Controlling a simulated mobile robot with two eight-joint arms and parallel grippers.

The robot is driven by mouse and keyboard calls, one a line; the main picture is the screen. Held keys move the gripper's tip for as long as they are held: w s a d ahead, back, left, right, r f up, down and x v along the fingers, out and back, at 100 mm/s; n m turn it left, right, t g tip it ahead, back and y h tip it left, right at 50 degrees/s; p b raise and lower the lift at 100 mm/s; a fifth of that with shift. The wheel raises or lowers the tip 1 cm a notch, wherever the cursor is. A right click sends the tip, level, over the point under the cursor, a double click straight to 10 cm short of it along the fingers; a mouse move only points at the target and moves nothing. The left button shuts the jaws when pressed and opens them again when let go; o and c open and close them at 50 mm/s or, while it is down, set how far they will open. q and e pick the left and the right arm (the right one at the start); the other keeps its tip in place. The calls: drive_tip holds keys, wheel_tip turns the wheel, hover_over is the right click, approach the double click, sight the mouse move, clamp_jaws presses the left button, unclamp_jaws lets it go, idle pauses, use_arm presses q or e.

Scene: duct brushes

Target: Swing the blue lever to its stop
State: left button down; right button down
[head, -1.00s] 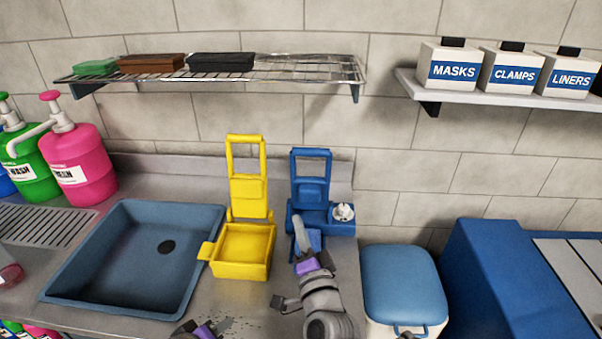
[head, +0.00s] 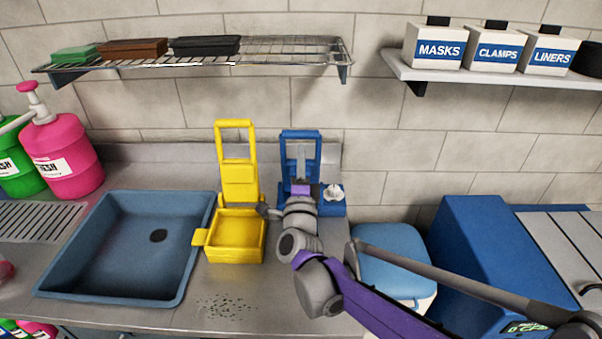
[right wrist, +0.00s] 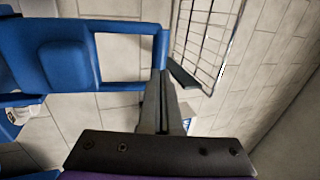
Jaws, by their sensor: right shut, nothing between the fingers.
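The blue lever (head: 300,134) is an upright open frame on a blue dispenser-like unit at the back of the counter. In the right wrist view the lever (right wrist: 66,64) shows its solid panel and its open loop at the upper left. My right gripper (head: 301,145) is shut and empty, its fingers pointing up in front of the lever and covering part of it. In the right wrist view its fingertips (right wrist: 160,75) are close to the loop's end bar; I cannot tell whether they touch. My left gripper is not in view.
A yellow unit (head: 235,240) with a similar upright frame stands just left. A blue sink (head: 110,280) is farther left. A wire shelf (head: 290,50) hangs above. A white knob (head: 333,192) sits beside the lever. A blue-lidded bin (head: 390,250) stands at right.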

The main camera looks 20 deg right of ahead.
sight(302, 135)
drive_tip(key=shift+x, duration=1.35)
drive_tip(key=shift+r, duration=0.1)
drive_tip(key=shift+w+d+r+g+p, duration=0.2)
drive_tip(key=shift+w+r+g+p, duration=0.1)
drive_tip(key=shift+w+p, duration=0.2)
drive_tip(key=shift+w+d+r+g+p, duration=0.2)
drive_tip(key=shift+w+r+p, duration=0.2)
drive_tip(key=shift+w, duration=0.2)
drive_tip(key=w, duration=0.2)
drive_tip(key=w+d, duration=0.1)
drive_tip(key=w, duration=0.1)
drive_tip(key=shift+f, duration=0.15)
drive_tip(key=shift+s, duration=0.3)
drive_tip(key=shift+w, duration=0.1)
